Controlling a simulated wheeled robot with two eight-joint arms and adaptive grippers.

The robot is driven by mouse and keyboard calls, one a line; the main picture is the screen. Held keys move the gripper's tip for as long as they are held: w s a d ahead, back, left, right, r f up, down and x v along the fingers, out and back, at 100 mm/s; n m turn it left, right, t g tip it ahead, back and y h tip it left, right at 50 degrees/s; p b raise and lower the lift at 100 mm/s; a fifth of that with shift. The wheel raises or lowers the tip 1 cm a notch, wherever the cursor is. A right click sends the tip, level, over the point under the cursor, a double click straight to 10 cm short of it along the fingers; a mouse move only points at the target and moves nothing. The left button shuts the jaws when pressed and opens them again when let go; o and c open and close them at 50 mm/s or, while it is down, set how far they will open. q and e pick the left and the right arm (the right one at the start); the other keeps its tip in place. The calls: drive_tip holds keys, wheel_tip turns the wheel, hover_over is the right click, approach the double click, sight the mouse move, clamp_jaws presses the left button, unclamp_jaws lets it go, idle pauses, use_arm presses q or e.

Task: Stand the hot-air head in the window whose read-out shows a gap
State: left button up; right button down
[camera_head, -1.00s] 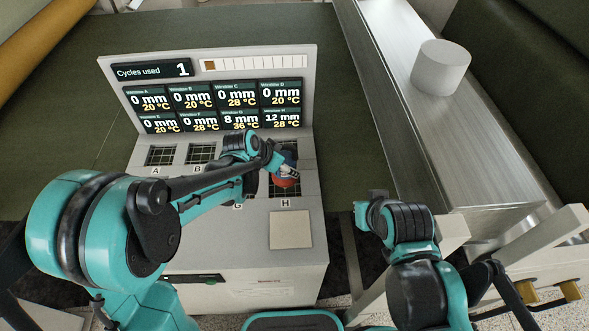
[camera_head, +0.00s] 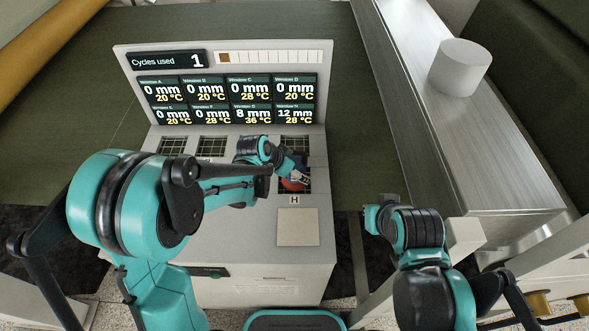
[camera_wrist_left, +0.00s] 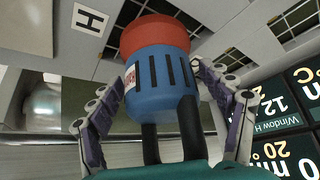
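The hot-air head, with a blue slotted body and a red end (camera_head: 292,184), is over window H in the head view. In the left wrist view the hot-air head (camera_wrist_left: 157,75) has its red end toward the panel beside the H label. Whether it touches the grid there I cannot tell. My left gripper (camera_wrist_left: 160,75) has its fingertips against both sides of the blue body; it also shows in the head view (camera_head: 298,172). The read-outs (camera_head: 227,101) give H 12 mm, 28 °C, G 8 mm, 36 °C, others 0 mm. My right gripper (camera_head: 372,212) is right of the machine, its fingers unclear.
The machine's sloped panel (camera_head: 250,228) has several gridded windows; my left arm covers part of the lower row. A pale square pad (camera_head: 298,227) lies below H. A metal bench (camera_head: 465,150) with a white cylinder (camera_head: 460,67) stands at the right.

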use_arm(q)
drive_tip(key=shift+r, duration=0.25)
drive_tip(key=p+v, duration=0.4)
drive_tip(key=v, duration=0.8)
drive_tip(key=s+a+r+n+t+y, duration=0.1)
drive_tip(key=s+a+r+n+y, duration=0.1)
drive_tip(key=s+a+n, duration=0.2)
drive_tip(key=s+a+r+n+t+y, duration=0.1)
drive_tip(key=s+a+r+n+y, duration=0.1)
drive_tip(key=s+a+n, duration=0.3)
drive_tip(key=s+a+r, duration=0.1)
drive_tip(key=s+a, duration=0.3)
drive_tip(key=s, duration=0.3)
drive_tip(key=shift+a+r+t+y, duration=0.15)
drive_tip(key=shift+r+t+y, duration=0.05)
drive_tip(key=shift+t+y, duration=0.1)
